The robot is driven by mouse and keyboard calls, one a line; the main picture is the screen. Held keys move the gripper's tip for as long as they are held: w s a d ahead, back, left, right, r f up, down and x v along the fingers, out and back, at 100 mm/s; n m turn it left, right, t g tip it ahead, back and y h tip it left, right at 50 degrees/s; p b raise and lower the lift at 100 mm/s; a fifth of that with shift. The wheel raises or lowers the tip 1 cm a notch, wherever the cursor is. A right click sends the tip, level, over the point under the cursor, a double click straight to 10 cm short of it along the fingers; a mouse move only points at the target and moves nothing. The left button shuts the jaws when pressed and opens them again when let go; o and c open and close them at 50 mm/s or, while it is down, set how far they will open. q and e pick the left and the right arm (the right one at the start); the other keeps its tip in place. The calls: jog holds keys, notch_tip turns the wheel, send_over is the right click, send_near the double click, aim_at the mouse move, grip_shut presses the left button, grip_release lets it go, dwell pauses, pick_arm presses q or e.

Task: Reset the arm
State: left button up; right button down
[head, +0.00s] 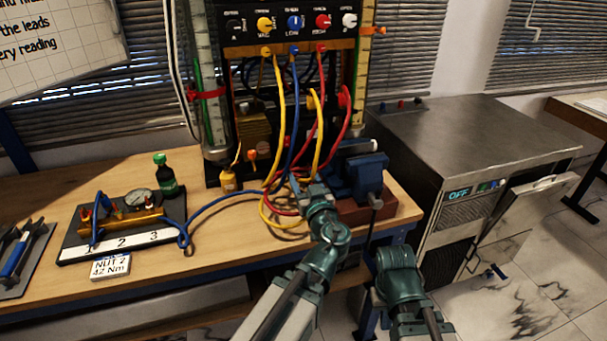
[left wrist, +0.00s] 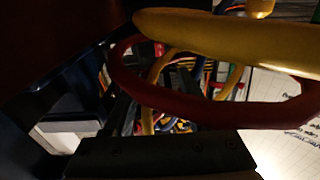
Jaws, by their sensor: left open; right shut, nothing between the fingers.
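My left gripper (head: 308,187) is open, low among the hanging leads in front of the rig, just left of the blue vise (head: 367,177). In the left wrist view a thick yellow lead (left wrist: 225,40) and a red lead (left wrist: 215,112) cross close in front of the camera, above the dark gripper part (left wrist: 160,155). I cannot tell if they touch it. My right gripper (head: 393,262) is shut and empty, in front of the bench at lower right; its fingertips are hard to make out. The rig panel (head: 290,28) has coloured knobs with yellow, blue and red leads plugged in below.
A gauge block (head: 120,215) sits on the bench, with a blue lead running right. Behind it stands a dark green-capped bottle (head: 167,178); a "NUT 2 42 Nm" card (head: 110,267) lies in front. A metal cabinet marked OFF (head: 475,130), its door open, stands right.

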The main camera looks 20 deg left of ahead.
dwell(0.4)
pick_arm(q)
jog(key=s+d+f+m+g+h+p, duration=0.1)
jog(key=s+g+p, duration=0.1)
jog(key=g+p, duration=0.1)
jog(key=s+d+f+m+g+h+p, duration=0.1)
jog(key=s+g+p, duration=0.2)
jog(key=p, duration=0.2)
jog(key=s+f+m+g+h+p, duration=0.1)
jog(key=s+g+p, duration=0.1)
jog(key=s+p, duration=0.1)
jog(key=shift+d+g+p, duration=0.4)
jog(key=shift+p, duration=0.2)
jog(key=s+d+m+g+h+p, duration=0.6)
jog(key=s+d+m+p, duration=0.1)
jog(key=s+d, duration=0.5)
jog(key=shift+d+f+m+g, duration=0.2)
jog(key=shift+d+m+g, duration=0.15)
jog(key=shift+m+g, duration=0.05)
